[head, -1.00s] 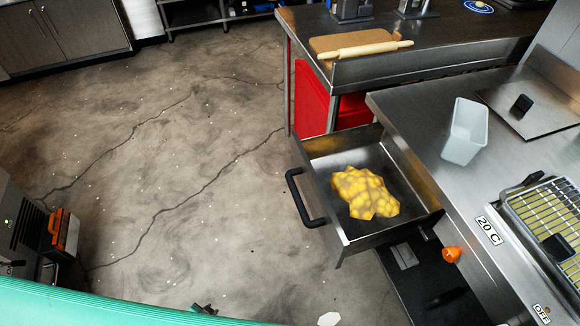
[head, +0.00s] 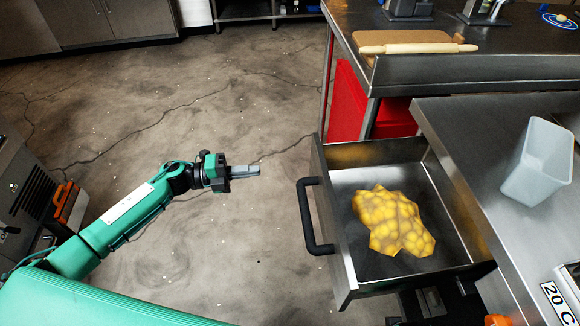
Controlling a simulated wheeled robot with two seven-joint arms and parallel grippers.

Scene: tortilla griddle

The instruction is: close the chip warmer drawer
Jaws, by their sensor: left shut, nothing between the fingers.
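The chip warmer drawer (head: 350,268) is pulled out from the steel counter on the right. Its black handle (head: 305,215) faces left. A yellow heap of chips (head: 393,220) lies inside the drawer. My left gripper (head: 258,170) is shut and empty, pointing right, in the air to the left of the handle and a little above it in the picture. A clear gap shows between the fingertips and the handle. My right gripper is out of view.
The steel counter (head: 470,150) carries a clear plastic container (head: 538,160). Behind it, another counter holds a rolling pin (head: 418,48) on a board, with a red panel (head: 347,100) below. The floor (head: 240,250) left of the drawer is free.

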